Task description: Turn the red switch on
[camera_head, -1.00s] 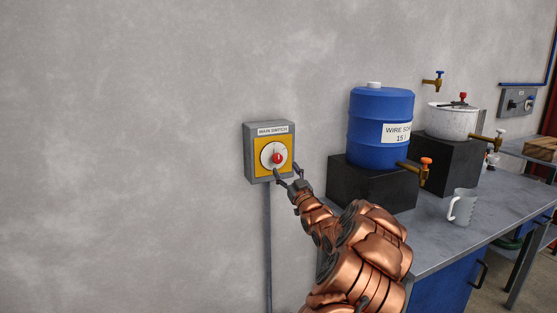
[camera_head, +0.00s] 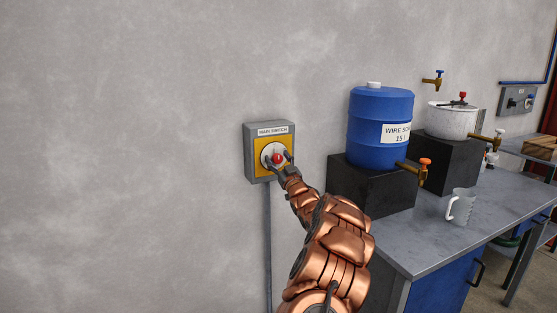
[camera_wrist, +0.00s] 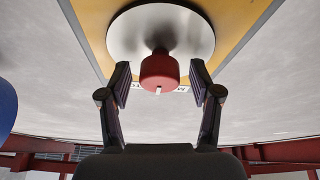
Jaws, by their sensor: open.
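The red switch (camera_head: 277,159) is a round red knob on a silver disc, on the yellow face of a grey wall box (camera_head: 249,152) labelled "MAIN SWITCH". In the wrist view the red knob (camera_wrist: 159,72) has a white mark on its end and sits between the fingers. My gripper (camera_head: 279,161) is at the front of the box. In the wrist view my gripper (camera_wrist: 159,82) is open, one finger on each side of the knob, with a small gap visible on both sides.
To the right, a grey workbench (camera_head: 425,240) carries a blue drum (camera_head: 375,125) with an orange-handled tap, a white pot (camera_head: 450,122) and a mug (camera_head: 460,206). A grey conduit (camera_head: 268,240) runs down from the box. The wall to the left is bare.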

